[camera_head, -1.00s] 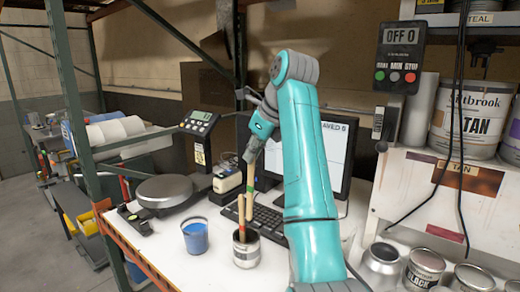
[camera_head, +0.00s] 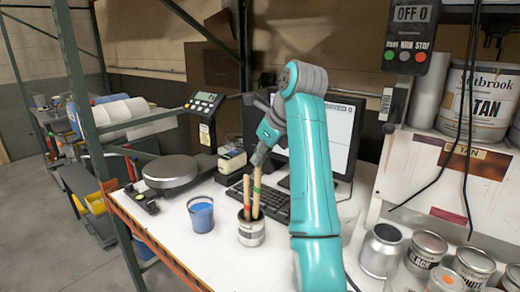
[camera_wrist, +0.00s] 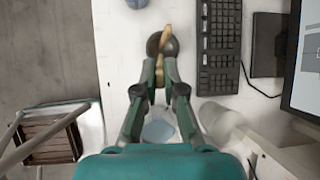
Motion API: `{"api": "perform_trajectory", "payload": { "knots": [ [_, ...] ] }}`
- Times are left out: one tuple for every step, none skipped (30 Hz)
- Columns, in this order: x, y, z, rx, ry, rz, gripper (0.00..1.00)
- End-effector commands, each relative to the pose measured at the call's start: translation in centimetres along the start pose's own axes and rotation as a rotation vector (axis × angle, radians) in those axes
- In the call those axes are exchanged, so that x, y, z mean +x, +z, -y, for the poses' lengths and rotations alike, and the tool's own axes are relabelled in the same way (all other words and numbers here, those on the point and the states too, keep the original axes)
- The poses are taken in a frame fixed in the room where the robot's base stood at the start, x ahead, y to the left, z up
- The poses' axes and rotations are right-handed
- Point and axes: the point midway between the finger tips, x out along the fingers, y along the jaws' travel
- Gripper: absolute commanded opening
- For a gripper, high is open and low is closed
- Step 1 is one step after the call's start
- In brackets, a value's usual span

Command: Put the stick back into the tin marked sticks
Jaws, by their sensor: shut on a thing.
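The grey tin (camera_head: 251,234) stands on the white bench; its label is too small to read. Wooden sticks with coloured bands stand in it. My gripper (camera_head: 258,163) is above the tin, shut on the upper end of a wooden stick (camera_head: 257,188) with a green band. The held stick leans slightly and its lower end goes behind the tin's rim, so that end is hidden. In the wrist view my gripper (camera_wrist: 160,80) holds the pale stick end, with the round tin (camera_wrist: 171,46) below it.
A blue cup (camera_head: 201,215) stands left of the tin, beside a round scale (camera_head: 170,170). A keyboard (camera_head: 272,205) and monitor are behind. Several paint tins, one an open metal tin (camera_head: 380,250), stand at the right. The bench's front is clear.

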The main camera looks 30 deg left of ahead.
Motion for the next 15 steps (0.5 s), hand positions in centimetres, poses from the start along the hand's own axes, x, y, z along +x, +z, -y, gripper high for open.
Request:
{"api": "perform_trajectory", "payload": {
  "knots": [
    [0.4, -0.2, 0.0, 0.0, 0.001, -0.001, 0.0],
    [0.6, -0.3, 0.0, 0.001, 0.001, -0.001, 0.0],
    [0.8, -0.4, 0.0, 0.001, 0.001, -0.001, 0.0],
    [1.0, -0.4, 0.0, 0.001, 0.0, 0.0, 0.0],
    [1.2, -0.5, 0.0, 0.001, 0.0, 0.0, 0.0],
    [1.4, -0.6, 0.0, 0.001, 0.0, 0.0, 0.0],
    [1.6, -0.7, 0.0, 0.001, 0.0, 0.0, 0.0],
    [1.8, -0.8, 0.0, 0.001, 0.0, -0.001, 0.0],
    [2.1, -0.9, 0.0, 0.001, 0.001, -0.001, 0.0],
    [2.3, -1.0, 0.0, 0.001, 0.001, -0.001, 0.0],
    [2.5, -1.1, 0.0, 0.001, 0.001, -0.002, 0.0],
    [2.7, -1.2, 0.0, 0.001, 0.001, -0.001, 0.0],
    [2.9, -1.3, 0.0, 0.001, 0.001, -0.001, 0.0],
    [3.1, -1.3, 0.0, 0.001, 0.001, -0.001, 0.0],
    [3.3, -1.4, 0.0, 0.001, 0.0, -0.001, 0.0]
  ]
}}
